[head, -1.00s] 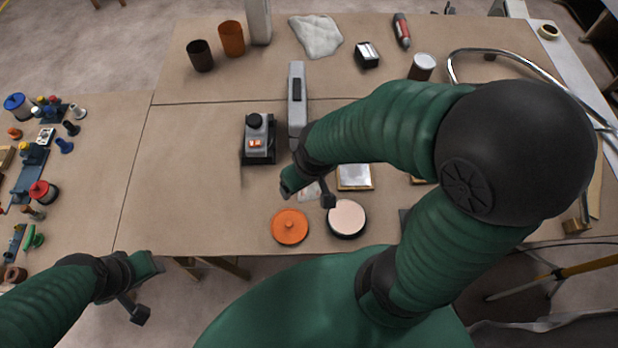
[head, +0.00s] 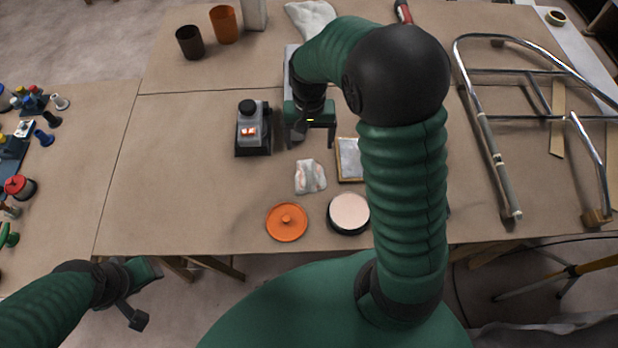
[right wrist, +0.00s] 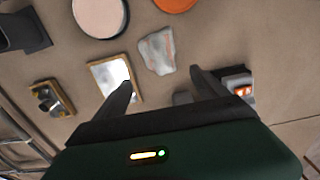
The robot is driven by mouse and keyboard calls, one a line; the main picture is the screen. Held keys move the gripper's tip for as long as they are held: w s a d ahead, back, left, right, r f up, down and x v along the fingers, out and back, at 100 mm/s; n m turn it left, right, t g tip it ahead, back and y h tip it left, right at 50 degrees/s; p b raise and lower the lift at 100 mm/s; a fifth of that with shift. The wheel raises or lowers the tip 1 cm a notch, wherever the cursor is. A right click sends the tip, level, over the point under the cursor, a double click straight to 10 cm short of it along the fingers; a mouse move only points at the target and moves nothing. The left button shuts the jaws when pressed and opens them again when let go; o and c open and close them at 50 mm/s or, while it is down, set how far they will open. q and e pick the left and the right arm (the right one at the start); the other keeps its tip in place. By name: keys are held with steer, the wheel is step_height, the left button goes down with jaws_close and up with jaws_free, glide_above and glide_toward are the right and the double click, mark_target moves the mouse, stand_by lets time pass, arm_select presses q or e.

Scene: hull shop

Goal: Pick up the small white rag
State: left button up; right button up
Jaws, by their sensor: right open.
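The small white rag (head: 310,176) lies crumpled on the brown table, with a faint reddish stripe. It also shows in the right wrist view (right wrist: 157,52), beyond the fingertips. My right gripper (head: 314,141) is open and empty, just behind the rag in the head view and apart from it. In the right wrist view its two fingers (right wrist: 160,80) stand wide apart. My left gripper (head: 147,293) is open and empty off the table's front edge at the lower left.
An orange lid (head: 287,222) and a round pale-topped tin (head: 349,213) lie in front of the rag. A framed pad (head: 349,160) is close on its right. A grey device (head: 252,128) stands behind left. A larger white cloth (head: 309,19) lies farther back. Table left of the rag is clear.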

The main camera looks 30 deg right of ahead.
mark_target(310, 169)
steer(key=f, duration=0.9)
steer(key=s+f, duration=0.1)
steer(key=f, duration=0.4)
steer(key=shift+a+f, duration=0.1)
steer(key=shift+w+f, duration=0.2)
steer(key=shift+f, duration=0.35)
steer(key=shift+r, duration=0.1)
steer(key=c, duration=1.5)
steer(key=shift+c, duration=0.2)
steer(key=shift+r, duration=0.1)
steer(key=shift+r, duration=0.25)
step_height(310, 169, up, 3)
steer(key=s+a, duration=0.3)
steer(key=s, duration=0.1)
steer(key=s+a+r, duration=0.1)
steer(key=s+a, duration=0.1)
steer(key=s, duration=0.3)
steer(key=s+a+b, duration=0.1)
steer(key=s+a, duration=0.2)
steer(key=s, duration=0.1)
steer(key=shift+s+a+r, duration=0.15)
steer(key=shift+s+a, duration=0.15)
steer(key=shift+s, duration=0.05)
